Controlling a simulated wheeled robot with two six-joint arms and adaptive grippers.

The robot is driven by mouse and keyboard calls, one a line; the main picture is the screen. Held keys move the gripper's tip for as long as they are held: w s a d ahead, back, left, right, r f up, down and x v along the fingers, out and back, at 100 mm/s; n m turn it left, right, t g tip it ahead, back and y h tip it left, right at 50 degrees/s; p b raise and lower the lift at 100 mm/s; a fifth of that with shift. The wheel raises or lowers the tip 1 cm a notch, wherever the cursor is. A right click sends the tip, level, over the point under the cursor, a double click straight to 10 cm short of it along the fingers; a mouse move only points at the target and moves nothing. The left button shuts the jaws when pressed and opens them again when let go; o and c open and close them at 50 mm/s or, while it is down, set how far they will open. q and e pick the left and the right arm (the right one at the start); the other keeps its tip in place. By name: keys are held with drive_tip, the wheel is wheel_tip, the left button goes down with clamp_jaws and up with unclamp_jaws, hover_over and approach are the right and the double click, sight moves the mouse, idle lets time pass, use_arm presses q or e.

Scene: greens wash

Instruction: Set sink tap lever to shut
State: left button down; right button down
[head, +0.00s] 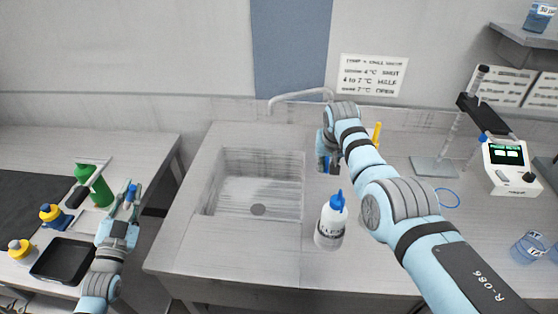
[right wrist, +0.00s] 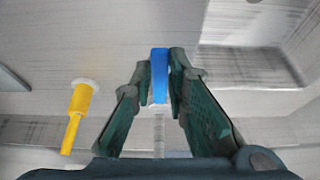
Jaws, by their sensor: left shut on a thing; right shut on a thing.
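The sink (head: 258,209) is a steel basin in the counter, and its curved spout (head: 300,94) rises at the back edge. My right gripper (head: 326,160) is low over the counter, just right of the basin, mostly hidden by its own arm. In the right wrist view, my right gripper (right wrist: 160,85) is shut on an upright blue lever (right wrist: 160,72), with its tip between the fingers. What the lever's base joins is hidden. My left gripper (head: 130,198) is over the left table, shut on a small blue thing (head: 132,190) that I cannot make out.
A yellow handle (head: 377,132) stands right of my right gripper; it also shows in the right wrist view (right wrist: 77,112). A white bottle with a blue cap (head: 331,222) stands close in front. A display device (head: 506,164) is at right. A green bottle (head: 96,186) stands near my left gripper.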

idle(0.4)
drive_tip(key=c, duration=1.7)
unclamp_jaws()
drive_tip(key=shift+a, duration=0.1)
drive_tip(key=shift+o, duration=0.7)
drive_tip(key=shift+w+f, duration=0.1)
drive_tip(key=shift+w, duration=0.05)
drive_tip(key=v, duration=1.2)
drive_tip(key=shift+a, duration=0.1)
